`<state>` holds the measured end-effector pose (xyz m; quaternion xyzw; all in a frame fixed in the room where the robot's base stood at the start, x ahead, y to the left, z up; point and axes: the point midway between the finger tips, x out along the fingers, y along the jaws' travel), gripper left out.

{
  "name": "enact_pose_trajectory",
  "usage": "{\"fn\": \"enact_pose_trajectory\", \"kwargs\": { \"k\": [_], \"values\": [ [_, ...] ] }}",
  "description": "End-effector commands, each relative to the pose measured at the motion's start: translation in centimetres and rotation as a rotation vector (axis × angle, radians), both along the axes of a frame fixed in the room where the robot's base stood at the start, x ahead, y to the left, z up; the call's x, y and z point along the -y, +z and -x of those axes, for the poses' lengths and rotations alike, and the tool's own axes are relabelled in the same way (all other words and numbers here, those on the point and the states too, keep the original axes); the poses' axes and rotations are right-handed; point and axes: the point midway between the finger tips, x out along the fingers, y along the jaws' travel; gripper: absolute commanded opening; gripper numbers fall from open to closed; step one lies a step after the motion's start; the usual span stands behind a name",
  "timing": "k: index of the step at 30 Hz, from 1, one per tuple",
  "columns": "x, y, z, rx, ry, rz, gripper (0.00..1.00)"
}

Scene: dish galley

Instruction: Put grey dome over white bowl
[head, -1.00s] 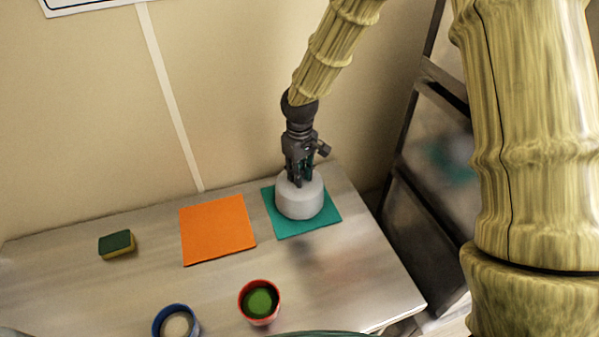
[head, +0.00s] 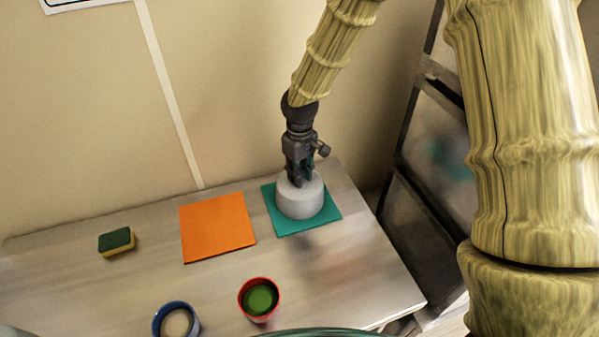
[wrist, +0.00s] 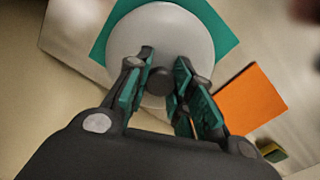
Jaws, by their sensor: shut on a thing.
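The grey dome (head: 300,201) stands upright on the teal mat (head: 283,225) at the back right of the table. In the wrist view the dome (wrist: 190,30) shows its round top with a dark knob (wrist: 160,81). My gripper (head: 301,181) is above the dome with its fingers down at the top. In the wrist view the fingers of my gripper (wrist: 160,84) are on both sides of the knob, shut on it. No white bowl shows in either view; whatever is under the dome is hidden.
An orange mat (head: 217,228) lies bare left of the teal mat. A green and yellow sponge (head: 117,241) is farther left. A red cup (head: 259,299) and a blue cup (head: 176,321) stand near the front edge. A dark rack (head: 425,190) stands right of the table.

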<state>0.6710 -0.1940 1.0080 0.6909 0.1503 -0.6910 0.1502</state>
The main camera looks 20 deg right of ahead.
Motion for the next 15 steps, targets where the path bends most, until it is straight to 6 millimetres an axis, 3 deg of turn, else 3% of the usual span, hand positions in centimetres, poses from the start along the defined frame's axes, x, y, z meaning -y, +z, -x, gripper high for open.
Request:
{"fn": "enact_pose_trajectory", "kwargs": {
  "k": [1,2,6,15],
  "values": [
    [0.00,0.02,-0.01,0.000,0.000,0.000,0.00],
    [0.00,0.02,-0.01,0.000,0.000,0.000,0.27],
    [0.00,0.03,-0.01,0.000,0.000,0.000,0.48],
    [0.00,0.09,-0.01,0.001,-0.001,0.000,0.48]
  ]
}}
